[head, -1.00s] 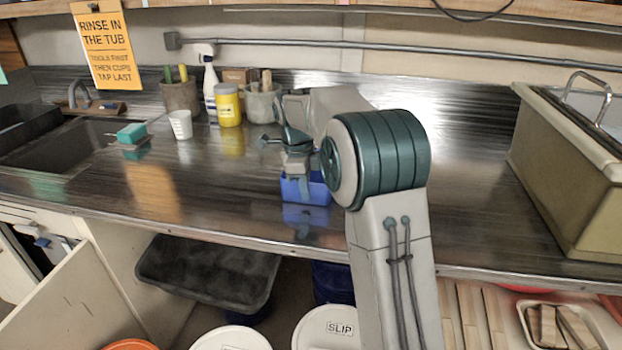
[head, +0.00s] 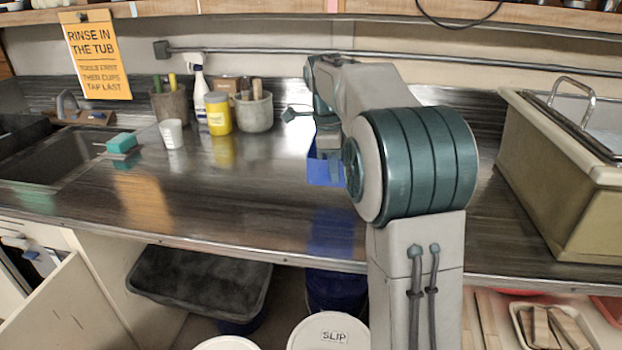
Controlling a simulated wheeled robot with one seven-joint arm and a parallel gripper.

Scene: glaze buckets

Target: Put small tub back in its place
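A small blue tub (head: 322,172) hangs below my gripper (head: 326,150) in the middle of the head view, above the steel counter. Its blue reflection shows on the counter some way below it, so it looks lifted clear. My gripper is at the tub's upper edge and appears shut on it. My own arm hides the tub's right side and part of the fingers.
The counter (head: 230,200) is clear left of the tub. At the back stand a white cup (head: 171,134), a yellow jar (head: 218,116), a spray bottle (head: 199,88) and tool pots. A large beige basin (head: 540,170) stands at right. Lidded buckets (head: 325,333) sit below.

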